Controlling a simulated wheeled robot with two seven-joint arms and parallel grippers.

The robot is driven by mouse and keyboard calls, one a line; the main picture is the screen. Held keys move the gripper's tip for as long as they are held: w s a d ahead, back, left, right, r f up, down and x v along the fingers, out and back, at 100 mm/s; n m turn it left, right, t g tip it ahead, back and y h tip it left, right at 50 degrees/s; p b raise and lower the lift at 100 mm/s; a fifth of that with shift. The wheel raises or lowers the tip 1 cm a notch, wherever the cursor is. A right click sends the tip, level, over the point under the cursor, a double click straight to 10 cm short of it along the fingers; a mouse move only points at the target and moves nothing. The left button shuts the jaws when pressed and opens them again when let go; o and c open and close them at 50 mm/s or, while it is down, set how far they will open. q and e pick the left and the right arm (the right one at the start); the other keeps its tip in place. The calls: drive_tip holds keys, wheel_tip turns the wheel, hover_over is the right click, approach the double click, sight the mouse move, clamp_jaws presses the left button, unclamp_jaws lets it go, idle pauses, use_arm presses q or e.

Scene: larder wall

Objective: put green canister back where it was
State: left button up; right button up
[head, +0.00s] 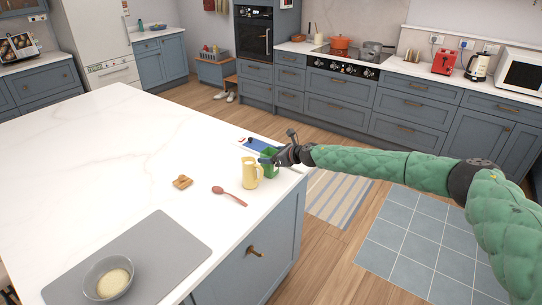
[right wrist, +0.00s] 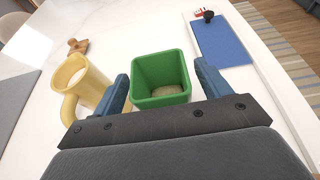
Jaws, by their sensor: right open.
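The green canister (head: 269,165) is a square, open-topped tub near the right edge of the white island. In the right wrist view the canister (right wrist: 161,98) stands upright, with something pale brown in its bottom. My right gripper (head: 277,158) is at the canister, reaching in from the right. In the right wrist view its two blue fingers (right wrist: 162,85) are open, one on each side of the canister. I cannot tell whether either finger touches it. My left gripper is not in view.
A yellow jug (head: 250,174) stands close to the canister. A blue board (head: 256,145) lies behind. A wooden spoon (head: 229,196), a small wooden item (head: 182,182) and a grey mat (head: 165,255) with a bowl (head: 108,279) lie nearer. The island's left part is clear.

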drive_tip(key=shift+r, duration=0.1)
drive_tip(key=shift+d, duration=0.1)
use_arm(q)
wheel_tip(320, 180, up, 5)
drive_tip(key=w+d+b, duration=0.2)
drive_tip(key=b, duration=0.1)
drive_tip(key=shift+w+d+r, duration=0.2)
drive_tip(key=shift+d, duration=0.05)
use_arm(e)
drive_tip(key=v, duration=1.2)
drive_tip(key=shift+r, duration=0.1)
